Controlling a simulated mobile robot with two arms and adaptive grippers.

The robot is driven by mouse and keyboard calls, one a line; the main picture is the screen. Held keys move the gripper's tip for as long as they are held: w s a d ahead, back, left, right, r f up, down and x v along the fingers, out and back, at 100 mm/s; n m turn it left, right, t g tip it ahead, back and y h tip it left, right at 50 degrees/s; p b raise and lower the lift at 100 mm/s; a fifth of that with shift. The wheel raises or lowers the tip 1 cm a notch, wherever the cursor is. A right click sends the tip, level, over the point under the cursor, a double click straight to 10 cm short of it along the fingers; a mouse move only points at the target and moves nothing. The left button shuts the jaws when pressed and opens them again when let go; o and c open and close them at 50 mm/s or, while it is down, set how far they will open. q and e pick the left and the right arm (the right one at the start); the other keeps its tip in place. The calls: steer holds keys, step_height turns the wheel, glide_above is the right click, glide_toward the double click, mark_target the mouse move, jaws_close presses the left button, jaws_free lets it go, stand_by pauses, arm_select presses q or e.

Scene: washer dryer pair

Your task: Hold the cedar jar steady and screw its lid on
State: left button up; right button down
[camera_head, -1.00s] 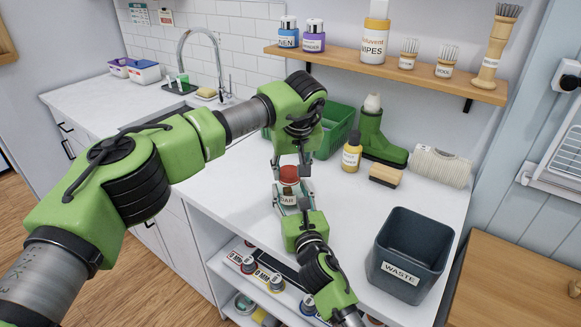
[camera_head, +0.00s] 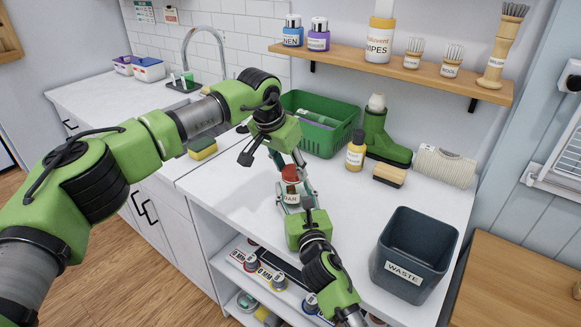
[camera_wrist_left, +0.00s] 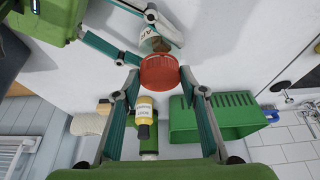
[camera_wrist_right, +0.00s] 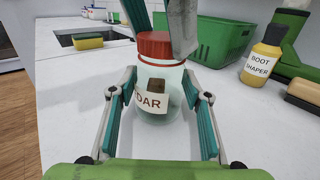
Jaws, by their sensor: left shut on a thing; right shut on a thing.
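The cedar jar (camera_head: 291,198) is a clear jar with a white label and stands upright on the white counter. Brown contents show through its glass in the right wrist view (camera_wrist_right: 153,88). The red lid (camera_wrist_right: 155,46) sits on top of the jar; how tightly it is seated I cannot tell. My left gripper (camera_wrist_left: 158,72) reaches down from above and is shut on the lid, which also shows in the head view (camera_head: 289,175). My right gripper (camera_wrist_right: 157,95) is shut around the jar's body from the front, one finger on each side.
A green basket (camera_head: 322,140), a yellow bottle (camera_head: 355,152), green boots (camera_head: 385,145) and a brush (camera_head: 389,176) stand behind the jar. A grey waste bin (camera_head: 412,250) is at the right. A sponge (camera_head: 203,148) lies by the sink. The counter around the jar is clear.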

arm_select(q)
steer(key=o, duration=0.7)
steer(key=shift+r, duration=2.3)
steer(key=shift+o, duration=0.6)
steer(key=o, duration=0.5)
